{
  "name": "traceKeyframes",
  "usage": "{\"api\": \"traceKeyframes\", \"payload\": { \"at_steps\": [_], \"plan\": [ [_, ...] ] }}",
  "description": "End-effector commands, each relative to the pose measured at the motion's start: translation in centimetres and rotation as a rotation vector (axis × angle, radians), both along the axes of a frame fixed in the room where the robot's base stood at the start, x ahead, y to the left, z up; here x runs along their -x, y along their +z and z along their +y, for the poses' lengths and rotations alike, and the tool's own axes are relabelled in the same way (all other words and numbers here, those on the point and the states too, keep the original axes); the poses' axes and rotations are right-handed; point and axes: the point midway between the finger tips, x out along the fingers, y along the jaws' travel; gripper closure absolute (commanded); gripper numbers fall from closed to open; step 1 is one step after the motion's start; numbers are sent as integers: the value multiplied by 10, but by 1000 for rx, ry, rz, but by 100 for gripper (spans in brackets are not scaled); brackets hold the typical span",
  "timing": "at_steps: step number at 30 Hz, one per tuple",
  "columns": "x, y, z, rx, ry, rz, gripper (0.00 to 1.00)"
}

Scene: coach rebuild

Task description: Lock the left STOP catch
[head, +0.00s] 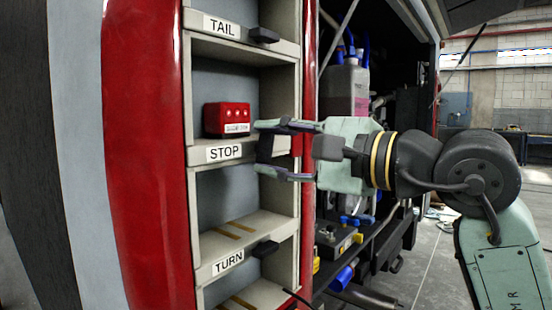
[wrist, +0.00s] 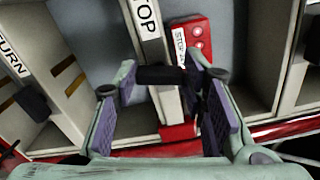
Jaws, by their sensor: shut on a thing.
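The STOP catch (wrist: 160,75) is a small dark block on the front rail of the STOP shelf, right of the STOP label (head: 225,152). In the wrist view it lies across the pale rail, between my two fingers. My gripper (head: 258,148) has one finger above and one below the rail and is shut on the catch. A red lamp module (head: 228,119) sits in the STOP compartment behind the rail, and it also shows in the wrist view (wrist: 190,42).
The TAIL catch (head: 264,35) above and the TURN catch (head: 265,249) below lie along their rails. The red cabinet post (head: 309,70) stands just right of the shelves. An open bay with a bottle (head: 346,88) and hoses lies behind my wrist.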

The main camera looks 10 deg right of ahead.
Motion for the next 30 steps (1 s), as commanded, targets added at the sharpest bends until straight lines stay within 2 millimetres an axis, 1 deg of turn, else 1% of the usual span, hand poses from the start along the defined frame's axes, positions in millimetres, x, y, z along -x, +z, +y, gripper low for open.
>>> {"api": "traceKeyframes", "payload": {
  "at_steps": [6, 12, 30],
  "plan": [
    [0, -2, 0, 105, 0, -100, 90],
    [0, -2, 0, 164, 0, -156, 90],
    [0, -1, 0, 197, 0, -186, 90]
  ]
}}
